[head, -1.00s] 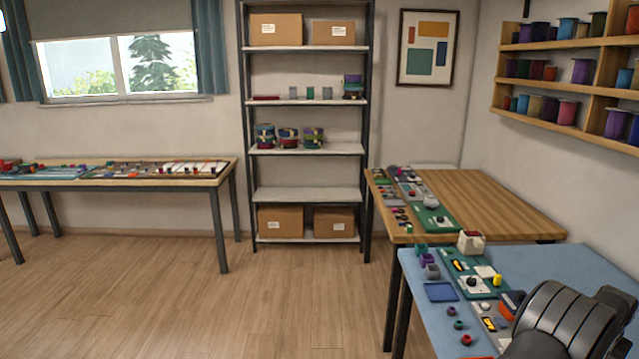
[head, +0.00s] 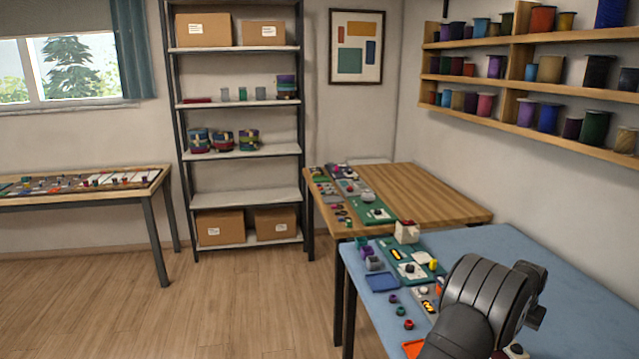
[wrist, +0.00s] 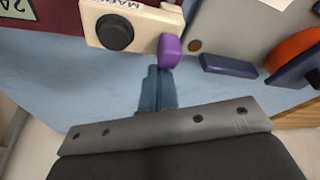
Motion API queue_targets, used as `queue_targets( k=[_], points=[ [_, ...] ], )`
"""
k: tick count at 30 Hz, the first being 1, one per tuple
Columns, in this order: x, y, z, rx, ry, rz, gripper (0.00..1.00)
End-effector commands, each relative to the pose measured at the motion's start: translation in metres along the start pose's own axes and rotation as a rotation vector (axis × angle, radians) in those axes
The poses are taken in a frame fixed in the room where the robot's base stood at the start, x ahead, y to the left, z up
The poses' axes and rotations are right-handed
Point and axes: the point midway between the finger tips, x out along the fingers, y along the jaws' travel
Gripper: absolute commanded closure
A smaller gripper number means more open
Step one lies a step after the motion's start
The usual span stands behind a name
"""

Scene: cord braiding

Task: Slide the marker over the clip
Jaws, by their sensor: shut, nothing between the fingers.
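In the wrist view, a cream block (wrist: 137,12) with a round black knob (wrist: 115,32) and a partly cut-off label starting "MA" is at the top. A purple piece (wrist: 169,48) sits at its right end; I cannot tell for sure whether it is the marker. My gripper (wrist: 158,74) is shut and empty, its blue-grey fingertips right by the lower end of the purple piece. I cannot tell whether they touch. I cannot make out the clip with certainty. In the head view, my arm hides the gripper.
A dark blue bar (wrist: 229,66) and an orange round part (wrist: 292,52) lie to the right in the wrist view. In the head view, the blue table (head: 480,245) holds a green board (head: 408,271), a blue tray (head: 382,282) and small coloured pieces. Its back right is clear.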

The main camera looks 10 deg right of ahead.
Motion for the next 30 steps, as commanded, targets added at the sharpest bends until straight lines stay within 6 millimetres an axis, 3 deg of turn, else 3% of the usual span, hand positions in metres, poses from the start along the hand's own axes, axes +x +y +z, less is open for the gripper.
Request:
queue_targets(
  k=[30],
  points=[
    [-0.009,-0.018,0.030,-0.001,-0.001,0.000,1.00]
  ],
)
